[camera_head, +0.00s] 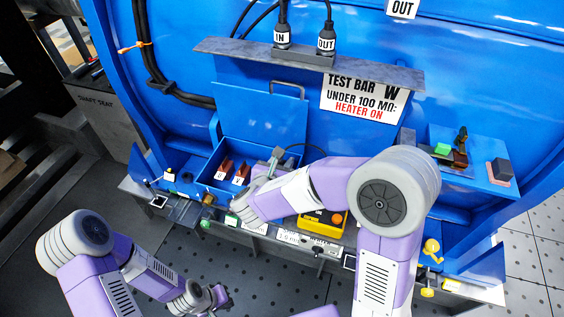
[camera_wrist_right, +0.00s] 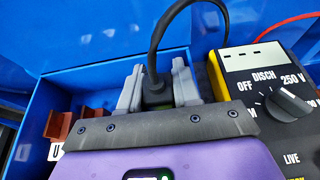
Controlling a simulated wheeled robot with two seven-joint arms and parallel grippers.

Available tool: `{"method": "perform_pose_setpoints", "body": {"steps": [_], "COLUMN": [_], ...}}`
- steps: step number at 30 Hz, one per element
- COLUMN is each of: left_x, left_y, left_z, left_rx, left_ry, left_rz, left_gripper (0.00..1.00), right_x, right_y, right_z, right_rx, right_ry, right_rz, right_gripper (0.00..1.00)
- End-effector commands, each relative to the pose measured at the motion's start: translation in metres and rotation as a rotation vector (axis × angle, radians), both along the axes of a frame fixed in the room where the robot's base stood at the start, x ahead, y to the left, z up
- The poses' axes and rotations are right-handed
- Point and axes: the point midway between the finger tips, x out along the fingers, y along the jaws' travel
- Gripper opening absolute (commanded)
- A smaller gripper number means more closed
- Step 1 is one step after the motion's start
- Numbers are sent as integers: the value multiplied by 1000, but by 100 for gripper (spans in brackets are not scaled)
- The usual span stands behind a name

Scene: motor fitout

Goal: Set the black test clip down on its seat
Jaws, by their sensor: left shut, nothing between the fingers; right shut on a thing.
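The black test clip (camera_wrist_right: 157,92) is between the two grey fingers of my right gripper (camera_wrist_right: 157,86) in the right wrist view, and a black cable rises from it. In the head view my right gripper (camera_head: 275,160) is over the right part of the open blue terminal box (camera_head: 214,163); the clip itself is hard to make out there. Whether the clip touches anything below is hidden. My left gripper (camera_head: 221,297) is shut and empty, low in the head view, away from the box. I cannot tell which part is the clip's seat.
Brown terminals (camera_head: 225,169) marked with letters stand in the box, left of the right gripper. A yellow meter (camera_head: 318,224) with a dial (camera_wrist_right: 288,103) is close on the right. A grey shelf (camera_head: 370,72) with IN and OUT plugs is above. A small blue stand (camera_head: 483,178) is at right.

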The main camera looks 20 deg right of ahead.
Motion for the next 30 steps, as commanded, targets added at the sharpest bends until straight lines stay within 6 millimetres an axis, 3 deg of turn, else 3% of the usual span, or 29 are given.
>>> {"method": "perform_pose_setpoints", "body": {"steps": [24, 25, 30], "left_x": [0, 0, 0], "left_y": [0, 0, 0], "left_z": [-20, -20, -19], "left_rx": [0, 0, 0], "left_ry": [0, 0, 0], "left_rz": [0, 0, 0], "left_gripper": [0, 0, 0], "right_x": [0, 0, 0], "right_y": [0, 0, 0], "right_z": [-22, -22, -20], "right_rx": [0, 0, 0], "right_ry": [0, 0, 0], "right_rz": [1, 1, 0], "right_gripper": [1, 33, 59]}}
